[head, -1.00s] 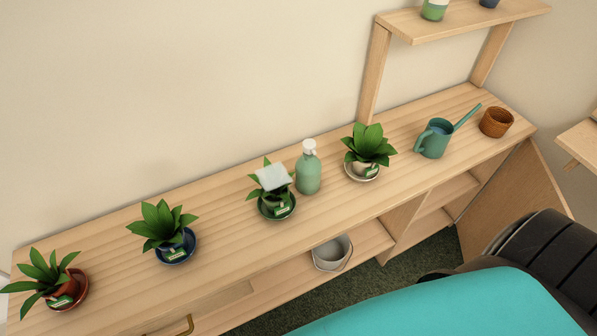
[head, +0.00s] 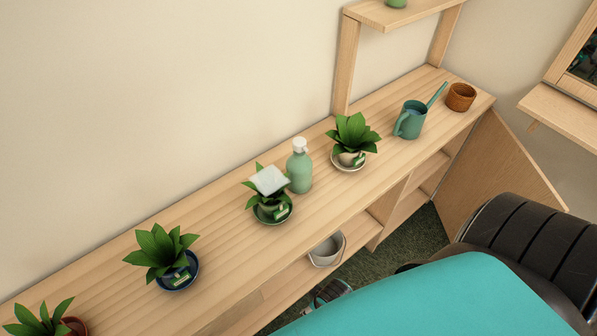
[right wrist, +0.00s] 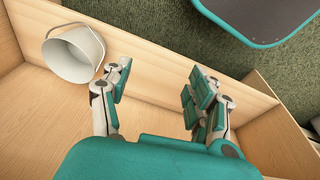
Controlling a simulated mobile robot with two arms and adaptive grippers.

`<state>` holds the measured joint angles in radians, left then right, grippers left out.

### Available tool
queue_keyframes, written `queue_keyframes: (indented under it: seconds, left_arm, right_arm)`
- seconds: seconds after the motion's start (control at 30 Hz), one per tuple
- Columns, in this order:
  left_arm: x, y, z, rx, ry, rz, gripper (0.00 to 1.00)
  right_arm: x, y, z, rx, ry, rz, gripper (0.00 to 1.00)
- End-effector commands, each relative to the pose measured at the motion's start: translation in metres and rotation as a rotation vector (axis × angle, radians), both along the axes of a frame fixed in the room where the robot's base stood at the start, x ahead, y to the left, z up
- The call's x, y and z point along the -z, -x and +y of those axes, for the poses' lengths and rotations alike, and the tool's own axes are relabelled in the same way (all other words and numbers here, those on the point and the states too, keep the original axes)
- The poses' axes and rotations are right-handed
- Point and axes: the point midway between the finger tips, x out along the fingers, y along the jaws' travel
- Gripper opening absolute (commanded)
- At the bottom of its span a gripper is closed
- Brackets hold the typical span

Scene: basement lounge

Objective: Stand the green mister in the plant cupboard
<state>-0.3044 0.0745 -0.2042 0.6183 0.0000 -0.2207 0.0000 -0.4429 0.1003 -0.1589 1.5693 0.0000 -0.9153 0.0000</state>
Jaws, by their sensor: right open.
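The green mister (head: 299,172), a bottle with a white pump top, stands upright on the long wooden top, between a plant with a pale square on it and a plant on a white saucer. Below the top is an open cupboard with shelves (head: 401,207). Its door (head: 495,180) stands open at the right. My right gripper (right wrist: 160,85) is open and empty in the right wrist view, near a white bucket. A small dark gripper part shows in the head view below the bucket. My left gripper is not in view.
Potted plants line the top, with a watering can (head: 411,120) and brown pot (head: 461,97) at the right. A dark ribbed seat (head: 535,240) stands near the door.

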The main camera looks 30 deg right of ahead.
Motion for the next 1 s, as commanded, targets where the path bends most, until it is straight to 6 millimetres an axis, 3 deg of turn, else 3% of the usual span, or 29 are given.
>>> queue_keyframes:
  seconds: [0.03,0.2,0.37,0.53,0.87,1.0]
  left_arm:
    - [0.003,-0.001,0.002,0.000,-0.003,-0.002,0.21]
    - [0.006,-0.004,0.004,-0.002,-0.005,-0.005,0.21]
    - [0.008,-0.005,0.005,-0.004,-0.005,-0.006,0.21]
    - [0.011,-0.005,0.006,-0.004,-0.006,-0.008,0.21]
    - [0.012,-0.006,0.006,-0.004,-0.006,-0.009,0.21]
    - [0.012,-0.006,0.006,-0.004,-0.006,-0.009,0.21]
  right_arm:
    - [-0.024,-0.011,0.001,0.002,-0.002,-0.020,0.60]
    - [-0.093,-0.027,0.003,0.002,-0.002,-0.049,0.60]
    - [-0.145,-0.031,0.001,-0.030,0.027,-0.075,0.60]
    - [-0.197,-0.036,-0.010,-0.187,0.173,-0.111,0.60]
    - [-0.235,-0.066,-0.041,-0.689,0.698,-0.081,0.60]
    - [-0.254,-0.089,-0.047,-0.960,1.014,-0.002,0.60]
